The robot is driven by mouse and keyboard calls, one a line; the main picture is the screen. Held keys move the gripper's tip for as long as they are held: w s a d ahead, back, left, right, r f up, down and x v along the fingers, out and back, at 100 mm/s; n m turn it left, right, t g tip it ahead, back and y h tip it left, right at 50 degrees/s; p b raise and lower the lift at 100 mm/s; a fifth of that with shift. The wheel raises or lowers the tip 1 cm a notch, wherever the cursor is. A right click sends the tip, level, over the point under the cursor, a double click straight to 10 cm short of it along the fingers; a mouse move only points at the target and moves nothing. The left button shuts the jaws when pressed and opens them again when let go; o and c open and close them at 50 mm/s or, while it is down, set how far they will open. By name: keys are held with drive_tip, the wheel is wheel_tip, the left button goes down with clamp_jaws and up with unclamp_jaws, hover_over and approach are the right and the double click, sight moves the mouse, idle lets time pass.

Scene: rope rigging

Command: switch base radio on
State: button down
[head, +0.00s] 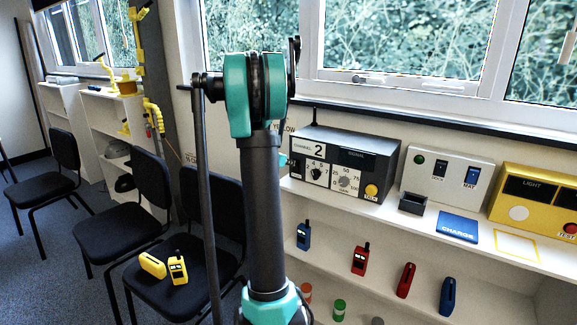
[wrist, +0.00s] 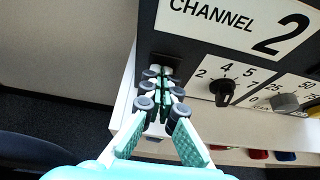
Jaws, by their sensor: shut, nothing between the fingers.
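The base radio (head: 350,152) is a dark grey box on the shelf top under the window, with a "CHANNEL 2" label, a channel knob (wrist: 222,90), a gain knob (wrist: 285,102) and a yellow button (head: 371,190). In the wrist view a small pale switch (wrist: 160,71) sits on a dark panel at the radio's lower left front. My gripper (wrist: 164,84) is shut and empty, its fingertips right at this switch and partly covering it. I cannot tell whether they touch it, or which way the switch is set. In the head view my arm hides most of the gripper.
Right of the radio stand a grey switch box (head: 446,176), a blue "CHARGE" pad (head: 458,227) and a yellow light tester (head: 540,203). Handsets (head: 360,258) stand on the lower shelf. Black chairs (head: 130,225) fill the left; one holds yellow handsets (head: 178,268).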

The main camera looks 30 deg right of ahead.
drive_tip(key=shift+w+d+r+g+y, duration=0.2)
drive_tip(key=shift+d+r+g+y, duration=0.2)
drive_tip(key=shift+y, duration=0.5)
drive_tip(key=shift+r, duration=0.1)
drive_tip(key=shift+r, duration=0.7)
drive_tip(key=shift+a, duration=0.1)
